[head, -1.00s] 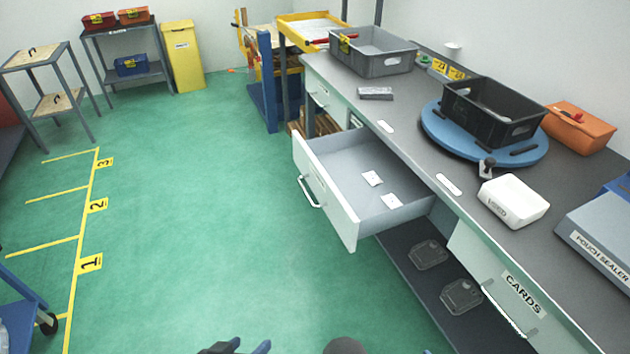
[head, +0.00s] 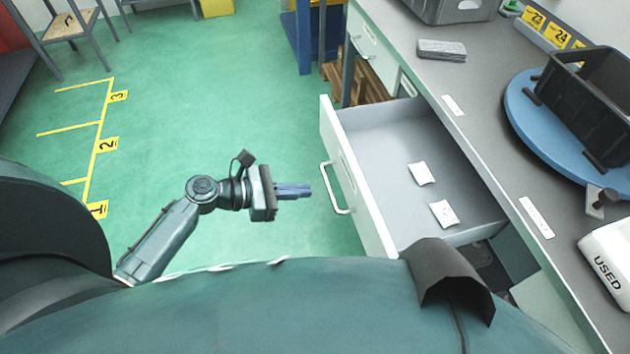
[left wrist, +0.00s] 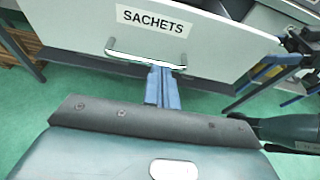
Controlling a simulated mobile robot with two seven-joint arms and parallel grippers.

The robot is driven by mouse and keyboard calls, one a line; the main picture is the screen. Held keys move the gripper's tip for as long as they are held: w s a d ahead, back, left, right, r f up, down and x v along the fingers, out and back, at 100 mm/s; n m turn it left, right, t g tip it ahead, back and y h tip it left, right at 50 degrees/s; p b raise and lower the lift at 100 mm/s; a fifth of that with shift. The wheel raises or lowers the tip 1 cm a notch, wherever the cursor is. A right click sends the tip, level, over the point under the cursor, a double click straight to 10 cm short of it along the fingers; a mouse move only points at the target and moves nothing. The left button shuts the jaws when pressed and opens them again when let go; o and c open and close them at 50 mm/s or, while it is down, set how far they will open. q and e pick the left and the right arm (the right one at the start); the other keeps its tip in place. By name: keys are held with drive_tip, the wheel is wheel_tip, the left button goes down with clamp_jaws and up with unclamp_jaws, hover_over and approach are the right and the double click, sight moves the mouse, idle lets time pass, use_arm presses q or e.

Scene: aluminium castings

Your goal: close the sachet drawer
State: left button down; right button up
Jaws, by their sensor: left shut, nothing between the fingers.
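The sachet drawer (head: 352,170) stands pulled out from the workbench, with two white sachets (head: 421,174) on its grey floor. Its white front carries a bar handle (head: 335,190) and, in the left wrist view, a SACHETS label (left wrist: 153,20). My left gripper (head: 308,190) is shut and empty, just in front of the handle and pointing at the drawer front. In the left wrist view, its blue fingers (left wrist: 162,86) reach up close to the handle (left wrist: 145,60); I cannot tell whether they touch.
The grey worktop (head: 470,95) holds a blue turntable (head: 540,125) with a black crate (head: 590,110), a white USED tub (head: 610,262) and a grey block (head: 441,49). Green floor (head: 230,110) lies open left of the drawer. A wooden pallet (head: 372,88) is behind the drawer.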

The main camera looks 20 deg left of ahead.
sight(349, 190)
use_arm(q)
drive_tip(key=x, duration=0.7)
drive_tip(key=shift+d+f, duration=0.1)
drive_tip(key=shift+d, duration=0.05)
drive_tip(key=shift+w+d+f, duration=0.2)
drive_tip(key=shift+w+d, duration=0.2)
drive_tip(key=shift+d, duration=0.1)
